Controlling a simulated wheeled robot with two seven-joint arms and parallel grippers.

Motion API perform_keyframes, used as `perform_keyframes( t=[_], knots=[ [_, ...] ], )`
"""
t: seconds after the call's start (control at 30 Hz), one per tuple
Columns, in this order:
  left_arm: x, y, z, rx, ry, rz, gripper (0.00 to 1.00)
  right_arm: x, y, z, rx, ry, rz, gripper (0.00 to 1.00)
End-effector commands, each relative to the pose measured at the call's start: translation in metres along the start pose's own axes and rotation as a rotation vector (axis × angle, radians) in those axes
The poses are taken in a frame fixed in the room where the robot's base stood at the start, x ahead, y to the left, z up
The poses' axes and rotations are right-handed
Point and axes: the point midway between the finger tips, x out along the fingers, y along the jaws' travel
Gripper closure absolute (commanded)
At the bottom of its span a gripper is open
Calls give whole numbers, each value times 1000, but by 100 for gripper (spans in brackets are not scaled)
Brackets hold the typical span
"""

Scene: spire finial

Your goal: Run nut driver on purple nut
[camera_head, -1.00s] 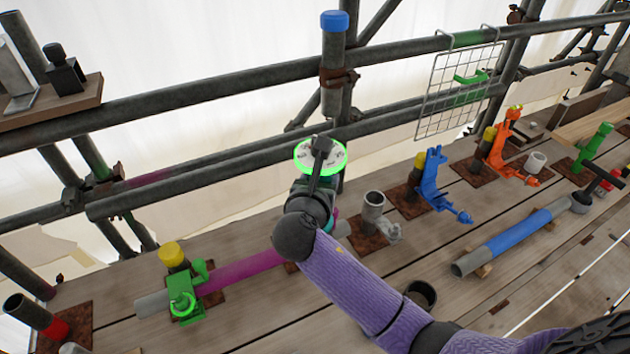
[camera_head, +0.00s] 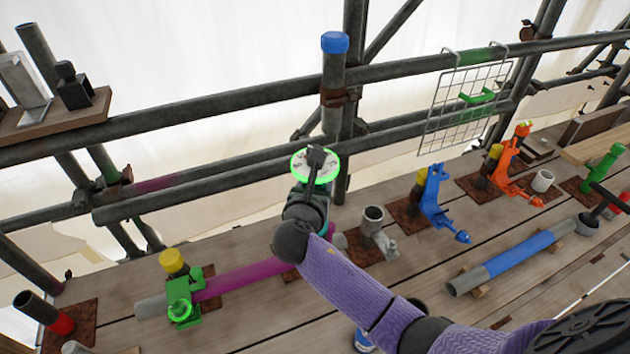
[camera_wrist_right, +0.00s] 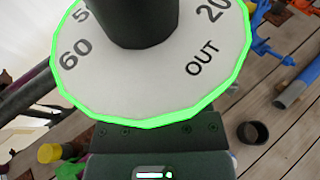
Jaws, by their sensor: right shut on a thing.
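My right arm comes in from the lower right, and its dark gripper (camera_head: 308,200) is shut on the nut driver, which has a white dial (camera_head: 314,167) with a glowing green rim. In the right wrist view the dial (camera_wrist_right: 140,80) is large and close, marked "OUT", "20" and "60", with a dark cylinder in front. A purple-painted pipe (camera_head: 245,280) lies on the planks, one end in a green coupler (camera_head: 181,300). The arm and tool cover part of it. I cannot make out a purple nut or the driver's working end. My left gripper is not in view.
Scaffold rails cross behind the tool, and a post with a blue cap (camera_head: 334,42) rises beside it. A grey coupler (camera_head: 374,225), a blue coupler (camera_head: 435,203) and an orange coupler (camera_head: 511,167) stand to the right. A blue pipe (camera_head: 520,252) lies at front right.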

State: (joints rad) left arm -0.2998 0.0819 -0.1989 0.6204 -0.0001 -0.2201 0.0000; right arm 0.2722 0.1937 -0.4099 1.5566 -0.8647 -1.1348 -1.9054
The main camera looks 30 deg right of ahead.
Motion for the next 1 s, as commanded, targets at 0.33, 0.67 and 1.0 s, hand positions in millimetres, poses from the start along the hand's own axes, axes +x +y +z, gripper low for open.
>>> perform_keyframes(
  t=[0.33, 0.67, 1.0],
  knots=[
    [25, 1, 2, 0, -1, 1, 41, 12, 0, -35, 0, -4, 1, 100],
    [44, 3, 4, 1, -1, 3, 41, 22, 0, -66, 0, -4, 1, 100],
    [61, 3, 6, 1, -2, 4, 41, 29, 0, -91, 0, -5, 1, 100]
  ],
)
